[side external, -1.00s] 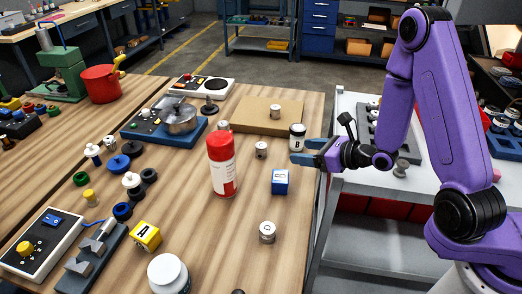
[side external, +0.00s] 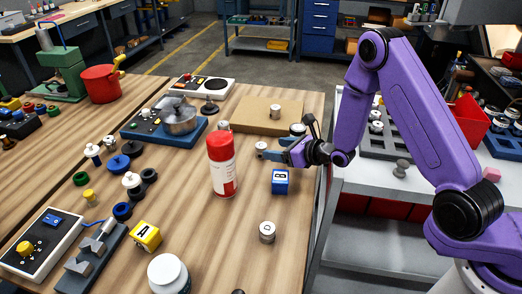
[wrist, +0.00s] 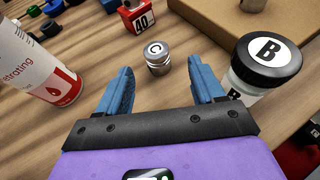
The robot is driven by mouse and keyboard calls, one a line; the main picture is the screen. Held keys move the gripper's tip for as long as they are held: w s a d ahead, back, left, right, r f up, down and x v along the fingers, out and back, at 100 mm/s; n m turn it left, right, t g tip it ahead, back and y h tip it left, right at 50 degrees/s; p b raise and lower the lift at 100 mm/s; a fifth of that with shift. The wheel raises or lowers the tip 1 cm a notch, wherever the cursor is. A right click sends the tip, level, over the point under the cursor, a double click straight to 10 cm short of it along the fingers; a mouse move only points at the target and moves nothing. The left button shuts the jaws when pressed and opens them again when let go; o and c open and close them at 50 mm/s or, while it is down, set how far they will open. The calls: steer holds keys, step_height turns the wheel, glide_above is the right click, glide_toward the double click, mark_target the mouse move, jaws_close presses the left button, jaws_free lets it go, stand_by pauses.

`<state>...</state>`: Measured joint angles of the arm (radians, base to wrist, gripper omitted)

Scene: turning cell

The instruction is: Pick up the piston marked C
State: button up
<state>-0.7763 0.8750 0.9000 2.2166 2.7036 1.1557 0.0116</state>
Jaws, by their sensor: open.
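The piston marked C (wrist: 157,58) is a small silver cylinder standing upright on the wooden bench, with its white lettered top facing up. In the wrist view it stands just beyond and between the blue fingertips of my gripper (wrist: 158,78), which is open and empty. In the side view my gripper (side external: 270,154) reaches in low from the right, and the piston (side external: 261,146) shows at the fingertips, partly hidden. Whether the fingers touch it is not clear there. Another silver piston (side external: 267,231) stands nearer the front; its letter is too small to read.
A jar with black lid marked B (wrist: 264,62) stands close by my right finger. A red-and-white spray can (side external: 222,170) stands left of the piston. A red block marked 40 (wrist: 138,17) is beyond it. A blue block (side external: 280,184) is in front.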

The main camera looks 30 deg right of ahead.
mark_target(261, 145)
steer(key=shift+a+x, duration=0.15)
steer(key=shift+x, duration=1.6)
steer(key=shift+a+x, duration=0.1)
steer(key=shift+x, duration=1.6)
steer(key=shift+r, duration=0.1)
steer(key=c, duration=1.1)
